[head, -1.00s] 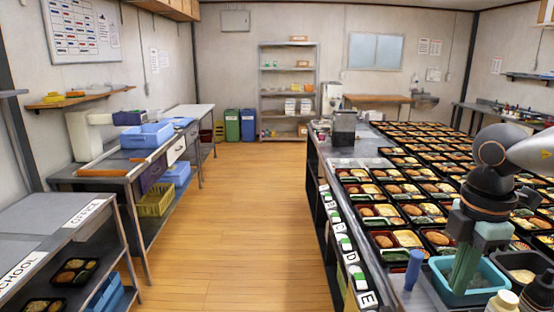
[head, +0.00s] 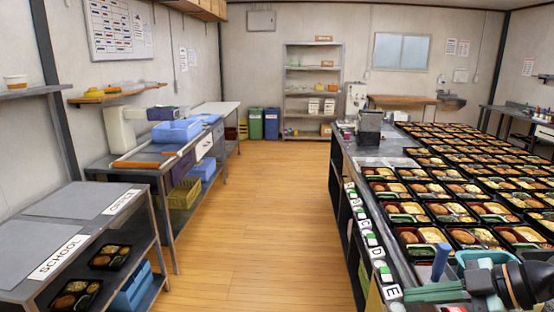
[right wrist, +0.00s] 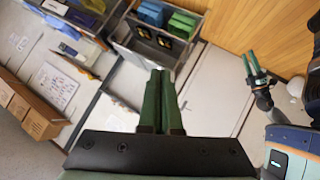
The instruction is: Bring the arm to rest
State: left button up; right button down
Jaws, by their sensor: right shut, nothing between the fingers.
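My right gripper (head: 425,292) is at the bottom right of the head view, low beside the front end of the long counter, pointing left. In the right wrist view its two green fingers (right wrist: 160,75) lie together with nothing between them. Another gripper with green fingers, my left one (right wrist: 251,62), shows small at the right of the right wrist view. It is too small there to tell whether its fingers are apart. The left arm is not in the head view.
The long counter (head: 375,172) carries many filled bento trays (head: 450,190). A blue upright object (head: 440,262) and a teal tub (head: 485,256) stand at its near end. A shelf labelled SCHOOL (head: 58,257) is at the left. The wooden floor (head: 255,215) between is clear.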

jog(key=s+d+f+m+t+h, duration=0.25)
jog(key=d+f+m+h, duration=0.2)
jog(key=f+m, duration=0.25)
jog(key=s+d+f+m+t+h, duration=0.1)
jog(key=d+f+m+t+h, duration=0.25)
jog(key=f+m+h, duration=0.3)
jog(key=s+a+f+m+g+y, duration=0.1)
jog(key=s+a+f+g, duration=0.5)
jog(key=s, duration=0.3)
jog(key=s+a+f+m+g+y, duration=0.1)
jog(key=s+a+f+g, duration=0.2)
jog(key=s+a+f, duration=0.4)
jog(key=w+a+f+t+y+b, duration=0.1)
jog(key=a+f+t+b, duration=0.1)
jog(key=f, duration=0.4)
jog(key=w+a+f+t+y+b, duration=0.1)
jog(key=w+a+f+t+b, duration=0.1)
jog(key=f, duration=0.5)
jog(key=shift+a+f+t, duration=0.25)
jog(key=shift+a+t, duration=0.2)
jog(key=shift+t, duration=0.25)
jog(key=shift+d, duration=0.15)
